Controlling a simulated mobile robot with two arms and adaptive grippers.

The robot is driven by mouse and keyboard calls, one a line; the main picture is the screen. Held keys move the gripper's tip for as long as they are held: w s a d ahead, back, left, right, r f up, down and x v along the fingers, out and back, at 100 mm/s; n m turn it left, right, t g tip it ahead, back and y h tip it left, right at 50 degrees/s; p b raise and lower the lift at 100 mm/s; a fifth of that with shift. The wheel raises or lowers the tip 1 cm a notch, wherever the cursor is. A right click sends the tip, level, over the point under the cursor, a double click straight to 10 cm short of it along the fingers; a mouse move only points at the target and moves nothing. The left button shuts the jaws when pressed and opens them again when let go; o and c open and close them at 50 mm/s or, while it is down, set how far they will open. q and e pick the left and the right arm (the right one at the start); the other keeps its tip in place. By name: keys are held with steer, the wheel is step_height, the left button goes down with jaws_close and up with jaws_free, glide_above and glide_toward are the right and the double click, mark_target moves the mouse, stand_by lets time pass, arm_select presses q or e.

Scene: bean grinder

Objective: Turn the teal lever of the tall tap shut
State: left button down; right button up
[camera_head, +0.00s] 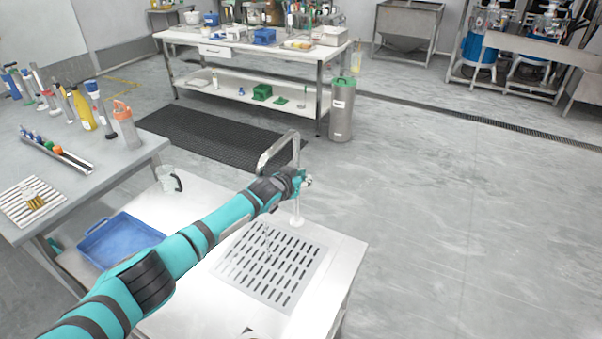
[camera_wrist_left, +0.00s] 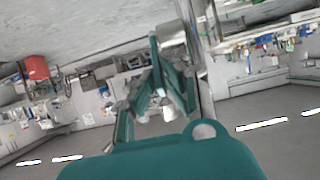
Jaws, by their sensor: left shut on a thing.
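The tall tap (camera_head: 279,146) stands at the edge of the white counter, with its pale metal spout bent over to the left. My left gripper (camera_head: 300,181) reaches the tap's post from the left and is shut on the teal lever, which it mostly hides in the head view. In the left wrist view the teal-and-grey fingers (camera_wrist_left: 155,92) close in around the lever, beside the metal tap post (camera_wrist_left: 192,40). The lever's exact angle is hard to tell. A thin pale streak shows above the drain grate; I cannot tell if it is water. My right gripper is in neither view.
The slotted drain grate (camera_head: 270,265) lies in the white counter (camera_head: 195,305). A blue tray (camera_head: 118,240) and a clear jug (camera_head: 168,179) are to the left of my arm. The grey bench (camera_head: 95,150) holds several bottles. Open floor lies to the right.

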arm_select(q)
steer(key=shift+w+r+g, duration=0.15)
steer(key=shift+g, duration=0.15)
steer(key=c, duration=1.4)
jaws_free()
steer(key=shift+v, duration=3.75)
steer(key=shift+d, duration=0.1)
